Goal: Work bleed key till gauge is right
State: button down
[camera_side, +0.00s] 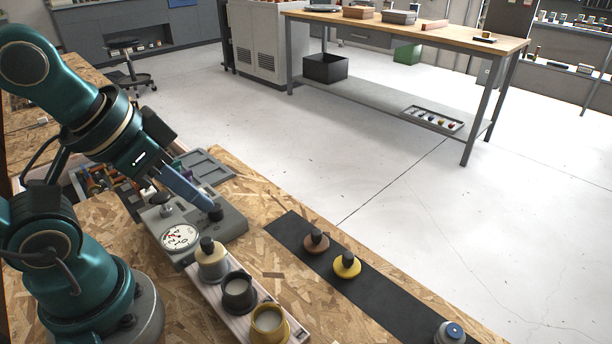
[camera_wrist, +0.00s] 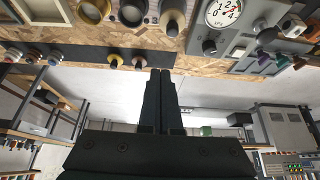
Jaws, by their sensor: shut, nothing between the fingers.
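A grey gauge box (camera_side: 232,226) stands on the chipboard bench, with a round white gauge (camera_side: 180,237) on its near side. The gauge also shows in the wrist view (camera_wrist: 224,12), with a red mark on its face; I cannot read it exactly. A black knob, perhaps the bleed key (camera_side: 217,215), stands on the box and shows in the wrist view (camera_wrist: 209,47). My gripper (camera_side: 210,207) is shut and empty. In the side view its tips overlap the knob; in the wrist view the gripper (camera_wrist: 160,71) appears left of the knob, apart from it.
A wooden rack (camera_side: 202,289) with several pots stands in front of the box. A black mat (camera_side: 287,226) holds a brown lid (camera_side: 316,242) and a yellow lid (camera_side: 347,265). A grey tray (camera_side: 207,163) lies behind the box. Bare bench lies between rack and mat.

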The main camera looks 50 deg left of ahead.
dwell(0.5)
jog(key=w+a+r+m+t+y, duration=0.1)
jog(key=w+a+r+m+t, duration=0.2)
jog(key=w+a+r+t, duration=0.3)
jog(key=w+a+r+m+t+y, duration=0.1)
jog(key=w+a+r+m+t, duration=0.2)
jog(key=w, duration=0.5)
jog(key=s+a+f+m+g+h, duration=0.1)
jog(key=s+a+f+g, duration=0.6)
jog(key=a+f, duration=0.2)
jog(key=shift+s+a+f+m, duration=0.25)
jog(key=shift+s+f+m, duration=0.05)
jog(key=shift+f, duration=0.4)
jog(key=shift+f, duration=0.15)
jog(key=shift+f, duration=4.25)
